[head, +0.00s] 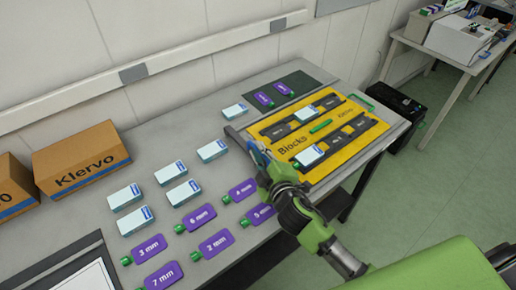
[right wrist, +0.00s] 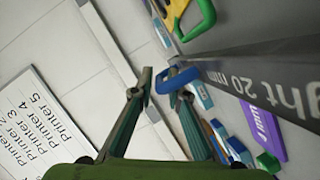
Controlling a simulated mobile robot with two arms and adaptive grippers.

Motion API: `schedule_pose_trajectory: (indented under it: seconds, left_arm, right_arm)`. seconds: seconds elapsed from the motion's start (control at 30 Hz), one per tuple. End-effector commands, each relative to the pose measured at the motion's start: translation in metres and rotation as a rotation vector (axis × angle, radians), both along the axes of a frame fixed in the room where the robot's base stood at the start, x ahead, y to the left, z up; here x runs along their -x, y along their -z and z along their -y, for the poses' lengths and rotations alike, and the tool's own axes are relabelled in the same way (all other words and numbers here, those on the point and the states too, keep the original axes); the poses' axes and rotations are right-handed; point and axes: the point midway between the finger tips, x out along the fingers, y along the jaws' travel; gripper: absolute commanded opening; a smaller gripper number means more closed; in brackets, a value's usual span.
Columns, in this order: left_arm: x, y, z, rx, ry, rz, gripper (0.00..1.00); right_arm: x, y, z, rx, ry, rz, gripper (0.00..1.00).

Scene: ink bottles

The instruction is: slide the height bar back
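The height bar (right wrist: 270,75) is a long grey bar with white lettering that ends in "20 mm", crossing the right side of the right wrist view. A blue loop handle (right wrist: 176,80) shows at its near end. My right gripper (right wrist: 160,82) has its two fingers apart, with the handle at the tip of the right-hand finger; I cannot tell whether they touch. In the head view my right gripper (head: 260,160) is at the left edge of the yellow board (head: 345,152), and my arm hides most of the bar there. My left gripper is not in view.
The board carries black tracks, white boxes and a green piece (head: 320,126). White boxes (head: 178,171) and purple tags (head: 237,190) with green ends lie on the grey table left of and below the gripper. Cardboard boxes (head: 80,160) stand at the far left.

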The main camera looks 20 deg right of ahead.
Motion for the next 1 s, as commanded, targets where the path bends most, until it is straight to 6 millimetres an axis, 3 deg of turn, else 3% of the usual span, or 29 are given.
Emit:
schedule_pose_trajectory:
  seconds: [0.4,0.47,0.73,0.87,1.0]
  left_arm:
    - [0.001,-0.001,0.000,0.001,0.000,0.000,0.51]
    - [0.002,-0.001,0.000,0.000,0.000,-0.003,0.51]
    - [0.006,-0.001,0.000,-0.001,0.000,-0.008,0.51]
    - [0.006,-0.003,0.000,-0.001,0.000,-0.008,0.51]
    - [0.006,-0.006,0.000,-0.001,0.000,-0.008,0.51]
  right_arm:
    - [-0.008,0.002,-0.001,-0.001,0.000,-0.001,0.15]
    - [-0.008,0.002,-0.001,-0.001,0.000,-0.001,0.00]
    - [-0.008,0.002,0.001,0.000,-0.001,-0.001,0.00]
    - [-0.011,0.002,0.010,0.001,0.001,-0.002,0.00]
    - [-0.020,0.001,0.033,0.004,0.002,-0.001,0.00]
